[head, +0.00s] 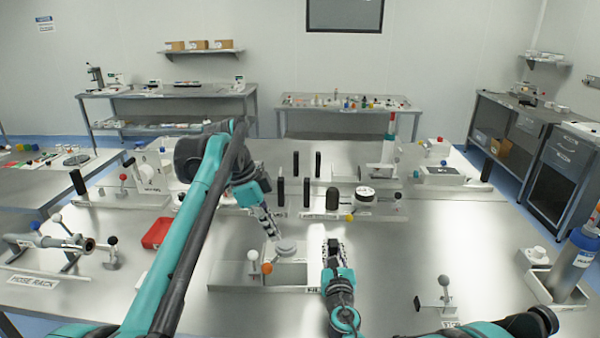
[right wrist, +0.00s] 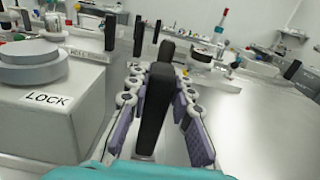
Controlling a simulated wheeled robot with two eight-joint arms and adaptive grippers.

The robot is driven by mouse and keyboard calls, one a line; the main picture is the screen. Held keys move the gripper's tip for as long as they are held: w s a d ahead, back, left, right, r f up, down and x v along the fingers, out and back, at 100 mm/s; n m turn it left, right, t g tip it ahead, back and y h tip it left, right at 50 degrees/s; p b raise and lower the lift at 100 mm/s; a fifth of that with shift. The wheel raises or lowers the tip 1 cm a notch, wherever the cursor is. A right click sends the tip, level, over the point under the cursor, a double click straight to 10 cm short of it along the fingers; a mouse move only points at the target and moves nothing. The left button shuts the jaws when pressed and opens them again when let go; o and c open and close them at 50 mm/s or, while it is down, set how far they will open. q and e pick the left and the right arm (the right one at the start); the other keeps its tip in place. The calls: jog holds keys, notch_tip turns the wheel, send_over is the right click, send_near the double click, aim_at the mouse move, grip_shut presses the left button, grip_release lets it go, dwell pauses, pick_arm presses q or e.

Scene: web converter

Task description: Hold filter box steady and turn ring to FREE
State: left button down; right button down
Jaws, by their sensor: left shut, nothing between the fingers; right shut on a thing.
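The filter box (head: 290,272) is a pale metal block on a low plate at the front middle of the bench. The grey round ring (head: 287,246) sits on its top. In the right wrist view the box (right wrist: 45,125) stands at left with a LOCK label on its near face, and the ring (right wrist: 45,62) is above it. My right gripper (head: 334,246) is shut on a black upright handle (right wrist: 155,105) to the right of the box. My left gripper (head: 271,232) is shut and empty, its fingertips close to the ring; contact cannot be told.
An orange knob (head: 267,268) and a white knob (head: 253,255) stand at the box's left. A ball-topped lever (head: 444,283) is to the right.

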jog(key=shift+w+r, duration=0.15)
jog(key=shift+w, duration=0.05)
dwell(0.3)
jog(key=c, duration=1.3)
grip_release()
jog(key=shift+s, duration=0.1)
jog(key=s, duration=1.2)
jog(key=shift+d, duration=0.4)
